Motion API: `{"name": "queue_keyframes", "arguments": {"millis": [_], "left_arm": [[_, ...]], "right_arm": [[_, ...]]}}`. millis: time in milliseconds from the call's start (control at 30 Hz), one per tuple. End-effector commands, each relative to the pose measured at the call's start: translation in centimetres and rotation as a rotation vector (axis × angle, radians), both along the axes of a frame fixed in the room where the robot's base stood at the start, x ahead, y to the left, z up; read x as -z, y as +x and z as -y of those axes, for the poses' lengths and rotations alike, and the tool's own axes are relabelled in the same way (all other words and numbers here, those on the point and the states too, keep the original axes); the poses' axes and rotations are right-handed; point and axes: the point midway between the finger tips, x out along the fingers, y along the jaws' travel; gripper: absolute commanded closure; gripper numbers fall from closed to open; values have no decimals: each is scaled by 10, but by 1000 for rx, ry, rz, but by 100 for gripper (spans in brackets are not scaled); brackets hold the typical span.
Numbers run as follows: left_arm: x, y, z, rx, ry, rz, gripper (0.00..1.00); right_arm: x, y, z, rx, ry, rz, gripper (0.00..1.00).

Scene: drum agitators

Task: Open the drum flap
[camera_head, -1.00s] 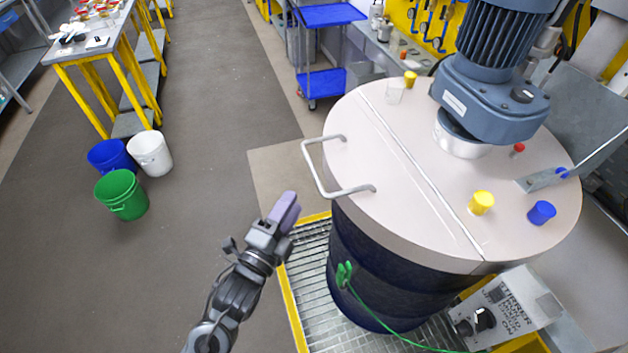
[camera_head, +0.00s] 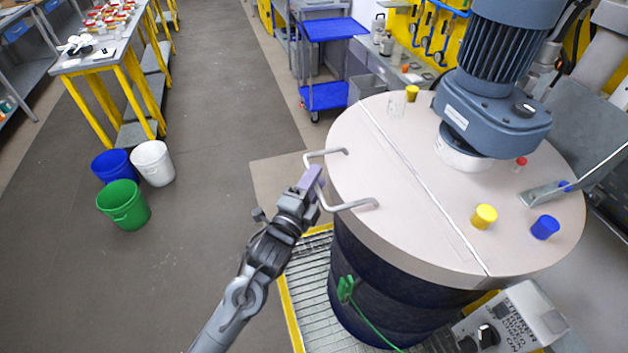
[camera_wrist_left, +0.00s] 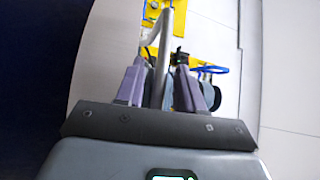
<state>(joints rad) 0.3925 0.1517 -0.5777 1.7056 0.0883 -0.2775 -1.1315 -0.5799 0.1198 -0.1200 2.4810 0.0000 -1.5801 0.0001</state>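The drum flap (camera_head: 375,175) is the left part of the pale round lid, lying flat and level with the rest beyond a straight seam. Its grey U-shaped handle (camera_head: 352,204) sticks out over the drum's left rim. My left gripper (camera_head: 312,178) is at the handle's outer bar and hides part of it. In the left wrist view, the handle bar (camera_wrist_left: 161,50) runs between the two purple-grey fingers (camera_wrist_left: 158,88), which stand apart on either side of it. Firm contact does not show. My right gripper is not in view.
A blue-grey motor (camera_head: 495,100) stands on the lid's right part, with yellow (camera_head: 484,216) and blue (camera_head: 545,227) caps nearby. The dark drum (camera_head: 370,285) stands on a grating with a green clamp (camera_head: 346,288) on its side. Buckets (camera_head: 124,204) stand on the open floor at left.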

Motion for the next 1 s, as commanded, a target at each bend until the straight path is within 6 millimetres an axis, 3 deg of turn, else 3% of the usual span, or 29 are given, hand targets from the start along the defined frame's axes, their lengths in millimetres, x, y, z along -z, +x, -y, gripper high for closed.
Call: {"name": "queue_keyframes", "arguments": {"millis": [233,500,1000], "left_arm": [[0,0,0,0,0,0,63],[0,0,0,0,0,0,100],[-9,5,-6,-10,20,-5,100]], "right_arm": [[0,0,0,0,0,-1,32],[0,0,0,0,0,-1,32],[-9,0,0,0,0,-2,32]]}}
